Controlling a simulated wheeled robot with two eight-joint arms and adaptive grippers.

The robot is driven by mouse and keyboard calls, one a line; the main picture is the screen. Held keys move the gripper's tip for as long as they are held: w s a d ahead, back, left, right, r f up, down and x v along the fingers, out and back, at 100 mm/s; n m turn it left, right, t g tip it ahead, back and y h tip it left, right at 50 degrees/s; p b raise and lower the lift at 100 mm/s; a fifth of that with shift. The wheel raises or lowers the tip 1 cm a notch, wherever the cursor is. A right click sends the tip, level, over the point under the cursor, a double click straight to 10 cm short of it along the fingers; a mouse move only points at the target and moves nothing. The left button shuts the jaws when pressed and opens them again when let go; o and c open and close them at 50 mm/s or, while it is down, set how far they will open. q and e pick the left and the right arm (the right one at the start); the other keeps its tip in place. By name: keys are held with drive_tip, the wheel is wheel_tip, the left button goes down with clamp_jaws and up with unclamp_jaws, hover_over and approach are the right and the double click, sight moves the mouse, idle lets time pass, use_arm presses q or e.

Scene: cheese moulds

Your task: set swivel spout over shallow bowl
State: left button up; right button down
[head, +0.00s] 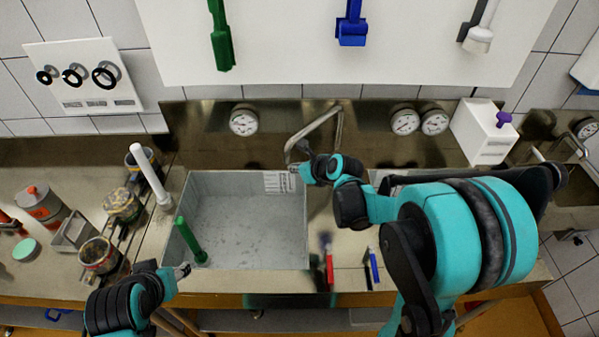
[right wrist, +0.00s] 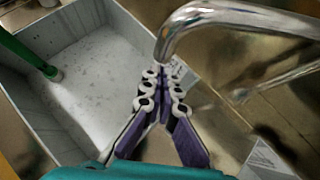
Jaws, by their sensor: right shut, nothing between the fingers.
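The metal swivel spout (head: 314,128) rises behind the sinks, and its free end hangs near the back right corner of the grey left bowl (head: 250,261). A second bowl (head: 385,178) on the right is mostly hidden by my right arm; I cannot tell which is shallower. My right gripper (head: 294,169) is shut and empty just below the spout's end. In the right wrist view the closed fingertips (right wrist: 165,75) are close to the bent spout (right wrist: 205,15); I cannot tell if they touch. My left gripper (head: 183,270) is left of the left bowl's front corner, its jaws too small to judge.
A green-handled brush (head: 186,238) stands in the left bowl. A white upright tube (head: 150,175), jars and tins crowd the left counter. Red and blue-handled tools (head: 373,265) lie at the front edge. A white box (head: 484,130) stands at the back right.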

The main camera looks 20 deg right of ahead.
sight(286, 162)
drive_tip(key=shift+w+a+b, duration=0.2)
drive_tip(key=shift+w+a, duration=0.4)
drive_tip(key=shift+w, duration=0.2)
drive_tip(key=shift+w+a+b, duration=0.15)
drive_tip(key=shift+w+a, duration=0.4)
drive_tip(key=shift+w, duration=0.25)
drive_tip(key=shift+s+d, duration=0.1)
